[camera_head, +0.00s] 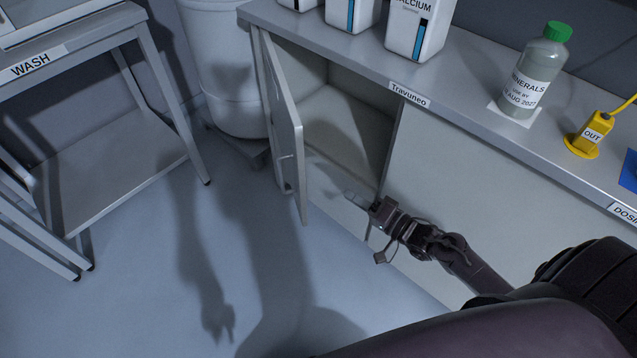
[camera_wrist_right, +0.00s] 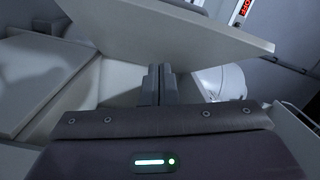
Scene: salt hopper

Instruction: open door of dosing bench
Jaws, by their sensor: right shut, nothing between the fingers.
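The dosing bench (camera_head: 440,160) has a long grey top and a pale front. Its cabinet door (camera_head: 285,130) stands swung well out from the front on its left-side hinge, with a bar handle (camera_head: 286,175) on its face. The cabinet inside (camera_head: 345,125) is visible and looks empty. My right gripper (camera_head: 352,197) is shut and empty, in front of the opening's lower right, to the right of the door and apart from it. In the right wrist view the shut fingers (camera_wrist_right: 160,85) point toward the door panel (camera_wrist_right: 165,35). My left gripper is not in view.
White containers (camera_head: 418,30), a green-capped minerals bottle (camera_head: 533,75) and a yellow OUT fitting (camera_head: 590,132) stand on the bench top. A wash table (camera_head: 105,140) is at the left. A white drum (camera_head: 225,70) stands behind the door. The floor between is clear.

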